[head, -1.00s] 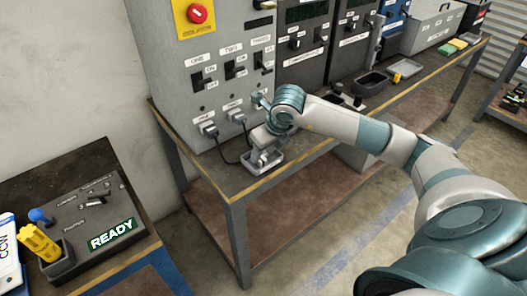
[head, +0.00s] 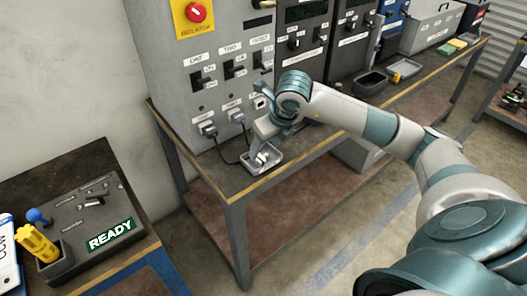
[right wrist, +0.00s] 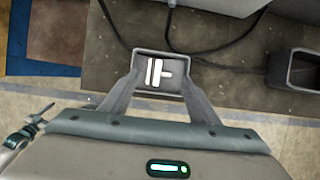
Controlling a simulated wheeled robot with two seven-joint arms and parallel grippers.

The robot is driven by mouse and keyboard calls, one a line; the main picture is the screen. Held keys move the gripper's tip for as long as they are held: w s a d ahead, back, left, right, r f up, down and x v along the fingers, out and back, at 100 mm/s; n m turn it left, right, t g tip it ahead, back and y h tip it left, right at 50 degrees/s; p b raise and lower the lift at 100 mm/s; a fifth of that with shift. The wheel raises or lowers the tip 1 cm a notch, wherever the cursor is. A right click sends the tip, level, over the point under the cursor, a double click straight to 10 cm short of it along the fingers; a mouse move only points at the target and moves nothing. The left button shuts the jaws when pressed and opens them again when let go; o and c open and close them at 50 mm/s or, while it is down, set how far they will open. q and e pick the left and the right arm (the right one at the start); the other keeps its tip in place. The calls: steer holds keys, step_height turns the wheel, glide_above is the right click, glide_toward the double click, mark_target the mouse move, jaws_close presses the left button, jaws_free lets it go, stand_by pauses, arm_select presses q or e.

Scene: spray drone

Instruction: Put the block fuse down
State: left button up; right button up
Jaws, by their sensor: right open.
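The block fuse, a small white piece, lies in a small grey tray (head: 275,163) on the near part of the workbench, in front of the grey panel. In the right wrist view the fuse (right wrist: 155,72) lies on the tray's dark floor, inside the rim (right wrist: 160,53). My right gripper (head: 260,148) is just above the tray. In the right wrist view its two fingers (right wrist: 163,78) stand apart on either side of the tray, with the fuse between them in the picture. Nothing is gripped.
The grey panel (head: 190,50) with switches, a red isolator knob (head: 195,12) and plugged cables (head: 208,130) stands behind the tray. A dark open bin (head: 370,82) is further right on the bench. A control box with a READY display (head: 110,235) is at lower left.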

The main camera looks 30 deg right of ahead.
arm_select(q)
steer(key=shift+s+a+f+g+b, duration=0.3)
steer(key=shift+s+a+g+b, duration=0.1)
steer(key=shift+s+a, duration=0.2)
arm_select(e)
steer(key=v, duration=0.8)
arm_select(q)
steer(key=shift+w+d, duration=0.1)
steer(key=shift+w+r, duration=0.1)
steer(key=shift+w, duration=0.55)
arm_select(e)
steer(key=shift+a, duration=0.15)
